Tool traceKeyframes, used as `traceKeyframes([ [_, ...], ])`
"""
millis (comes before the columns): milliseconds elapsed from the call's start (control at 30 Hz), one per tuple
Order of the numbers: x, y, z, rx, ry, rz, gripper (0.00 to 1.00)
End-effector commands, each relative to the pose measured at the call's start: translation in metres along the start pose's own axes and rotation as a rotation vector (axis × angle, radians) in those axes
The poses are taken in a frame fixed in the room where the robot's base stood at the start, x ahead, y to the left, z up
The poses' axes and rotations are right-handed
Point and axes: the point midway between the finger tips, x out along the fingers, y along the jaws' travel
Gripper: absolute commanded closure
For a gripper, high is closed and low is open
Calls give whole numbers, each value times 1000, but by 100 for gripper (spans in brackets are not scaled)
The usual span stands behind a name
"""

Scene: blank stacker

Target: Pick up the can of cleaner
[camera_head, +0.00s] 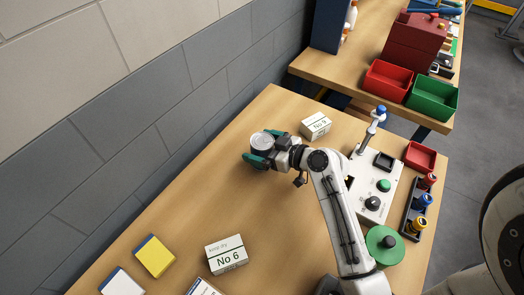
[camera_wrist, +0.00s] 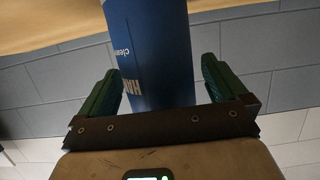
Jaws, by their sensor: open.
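The can of cleaner (camera_head: 263,141) stands on the wooden table near the wall; its round silver top shows in the head view. In the wrist view the can (camera_wrist: 152,50) is blue with pale lettering. My gripper (camera_head: 257,157) is at the can, with its green fingers open. In the wrist view the fingers of my gripper (camera_wrist: 163,80) stand on either side of the can, with a gap on each side. The can's lower part is largely hidden by the gripper in the head view.
A white box (camera_head: 315,126) stands behind my gripper, and a No 6 box (camera_head: 226,255) stands in front. A control panel (camera_head: 378,190) with knobs and a lever is to the right. The wall (camera_head: 150,120) runs close on the left. Table space left of the can is clear.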

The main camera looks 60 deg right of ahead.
Motion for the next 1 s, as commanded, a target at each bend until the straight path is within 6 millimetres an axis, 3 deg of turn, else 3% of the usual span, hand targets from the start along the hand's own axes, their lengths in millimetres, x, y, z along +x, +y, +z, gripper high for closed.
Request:
traceKeyframes([
  [167, 0, 0, 0, 0, 0, 0, 1],
  [867, 0, 0, 0, 1, 1, 0, 68],
  [1000, 0, 0, -1, 0, 2, 1, 70],
])
